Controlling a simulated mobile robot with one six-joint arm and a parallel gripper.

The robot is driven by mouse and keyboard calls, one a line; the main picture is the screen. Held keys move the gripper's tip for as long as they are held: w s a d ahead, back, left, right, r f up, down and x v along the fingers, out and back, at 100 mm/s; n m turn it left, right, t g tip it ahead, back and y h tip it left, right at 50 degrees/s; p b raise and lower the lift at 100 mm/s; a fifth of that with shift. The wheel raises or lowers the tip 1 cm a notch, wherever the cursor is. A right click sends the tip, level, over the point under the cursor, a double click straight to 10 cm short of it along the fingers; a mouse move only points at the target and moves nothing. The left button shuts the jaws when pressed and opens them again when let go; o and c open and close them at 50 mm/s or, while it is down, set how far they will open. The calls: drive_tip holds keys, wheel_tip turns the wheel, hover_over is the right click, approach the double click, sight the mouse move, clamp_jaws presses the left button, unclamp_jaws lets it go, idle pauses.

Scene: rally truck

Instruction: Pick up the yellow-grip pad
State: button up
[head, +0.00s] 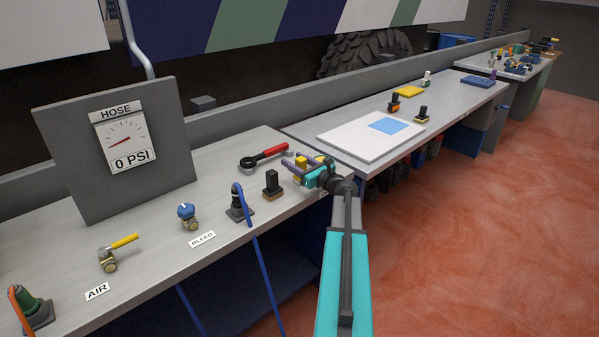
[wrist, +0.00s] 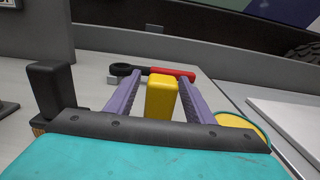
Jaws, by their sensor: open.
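The yellow-grip pad's block-shaped yellow grip (wrist: 161,97) stands upright between my gripper's two purple fingers in the wrist view. It also shows in the head view (head: 301,161), partly hidden by my gripper (head: 300,167). In the wrist view my gripper (wrist: 159,82) is open, with one finger on each side of the grip. A gap shows on the left of the grip; on the right it is close to the finger. The pad's base is hidden behind my gripper's body.
A black-grip pad (head: 272,184) stands left of my gripper. A red-handled black tool (head: 265,156) lies behind. A yellow disc with a green rim (wrist: 240,130) lies close on the right. A white board (head: 350,142) lies on the neighbouring table. A blue hose hangs left.

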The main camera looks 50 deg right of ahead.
drive_tip(key=shift+w, duration=0.4)
drive_tip(key=c, duration=1.1)
drive_tip(key=shift+r, duration=0.15)
